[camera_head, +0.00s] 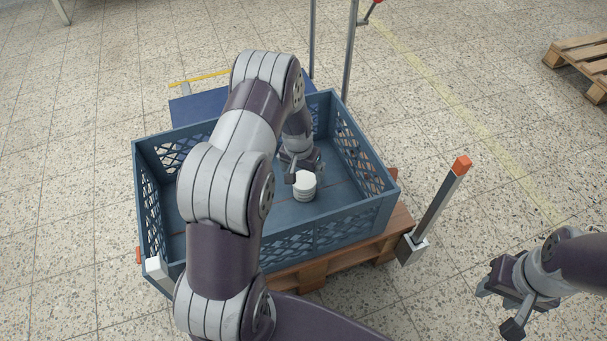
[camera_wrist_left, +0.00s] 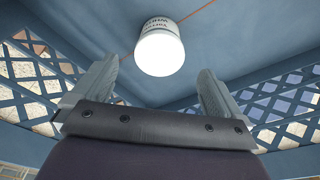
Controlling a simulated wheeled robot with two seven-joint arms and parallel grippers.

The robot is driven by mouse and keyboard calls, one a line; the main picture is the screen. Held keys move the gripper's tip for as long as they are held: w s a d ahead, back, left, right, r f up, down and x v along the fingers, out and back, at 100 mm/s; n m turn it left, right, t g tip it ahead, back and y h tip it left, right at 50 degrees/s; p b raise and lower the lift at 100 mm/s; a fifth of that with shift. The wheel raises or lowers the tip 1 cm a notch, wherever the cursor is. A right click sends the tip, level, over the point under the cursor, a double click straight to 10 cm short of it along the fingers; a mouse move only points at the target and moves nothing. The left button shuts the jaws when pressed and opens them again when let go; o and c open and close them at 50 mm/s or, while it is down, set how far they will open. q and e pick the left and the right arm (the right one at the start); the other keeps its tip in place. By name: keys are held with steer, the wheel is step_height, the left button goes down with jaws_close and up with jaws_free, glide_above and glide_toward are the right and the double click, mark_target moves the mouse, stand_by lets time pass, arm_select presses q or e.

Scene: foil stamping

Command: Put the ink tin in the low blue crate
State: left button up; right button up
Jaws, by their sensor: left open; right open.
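The ink tin (camera_head: 305,187) is a small white cylinder inside the blue crate (camera_head: 330,237). In the left wrist view the tin (camera_wrist_left: 160,50) shows a bright white end and dark lettering on its side. It lies beyond my left gripper's fingertips, with a gap between. My left gripper (camera_head: 303,172) reaches down into the crate, right by the tin; its fingers (camera_wrist_left: 158,85) are apart and empty. My right gripper (camera_head: 498,308) is open and empty, outside the crate at the lower right. My left arm hides part of the crate's left and middle.
The crate stands on a wooden pallet (camera_head: 335,262). A grey post with an orange top (camera_head: 440,205) stands at its right corner. Metal poles (camera_head: 350,50) rise behind. Another pallet (camera_head: 583,60) lies at the upper right. The speckled floor (camera_head: 430,100) is open between them.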

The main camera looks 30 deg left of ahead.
arm_select(q)
steer(key=s+d+r, duration=0.4)
steer(key=r, duration=0.3)
steer(key=s+d+r, duration=0.3)
steer(key=d+r, duration=0.1)
steer(key=r, duration=0.3)
steer(key=s+d+r, duration=0.2)
steer(key=s, duration=0.3)
steer(key=s+d+r+m, duration=0.1)
steer(key=s+r, duration=0.2)
steer(key=s, duration=0.2)
steer(key=shift+s+d, duration=0.35)
steer(key=shift+s, duration=0.45)
steer(key=shift+c, duration=0.3)
